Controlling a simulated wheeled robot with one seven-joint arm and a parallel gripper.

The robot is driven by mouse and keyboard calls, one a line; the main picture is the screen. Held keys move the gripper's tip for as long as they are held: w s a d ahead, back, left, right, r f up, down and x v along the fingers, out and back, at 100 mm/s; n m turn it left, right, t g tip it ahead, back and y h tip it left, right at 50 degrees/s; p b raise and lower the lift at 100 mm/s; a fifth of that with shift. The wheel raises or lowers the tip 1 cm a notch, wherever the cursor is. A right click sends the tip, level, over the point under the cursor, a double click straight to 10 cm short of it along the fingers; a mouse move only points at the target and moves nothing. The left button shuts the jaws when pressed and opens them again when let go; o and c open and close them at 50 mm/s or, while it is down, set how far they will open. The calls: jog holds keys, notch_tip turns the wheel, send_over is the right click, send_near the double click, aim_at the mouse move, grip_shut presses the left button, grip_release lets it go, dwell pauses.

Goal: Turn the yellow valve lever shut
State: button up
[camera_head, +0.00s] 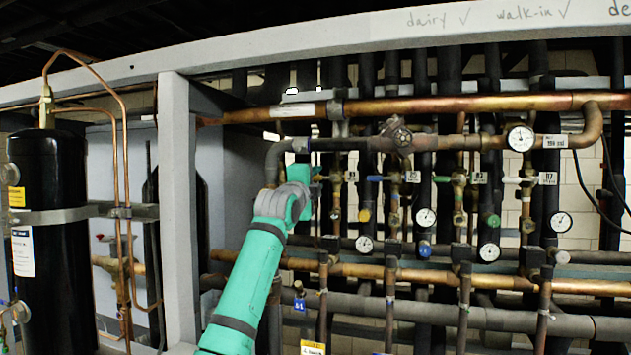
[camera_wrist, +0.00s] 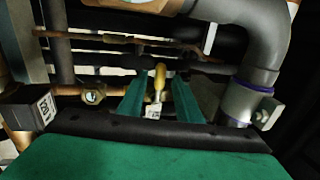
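The yellow valve lever (camera_wrist: 160,78) shows in the wrist view, pointing up the picture from a brass valve stem with a white tag below it. My gripper (camera_wrist: 159,92) is open, with one green finger on each side of the lever and a visible gap on both sides. I cannot tell how deep the lever sits between the fingers. In the head view my gripper (camera_head: 318,186) is at the left end of the row of valves, in front of the pipes. The lever cannot be made out there, as my gripper and arm cover that spot.
A thick grey pipe elbow (camera_wrist: 262,50) stands close on the right in the wrist view. A dark box with a tag (camera_wrist: 28,108) is on the left. In the head view, other valves with blue (camera_head: 376,178), green (camera_head: 441,179) and white (camera_head: 513,180) levers are to the right.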

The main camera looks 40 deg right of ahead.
jog(key=v, duration=1)
jog(key=shift+s+a, duration=0.3)
jog(key=shift+w+f, duration=0.1)
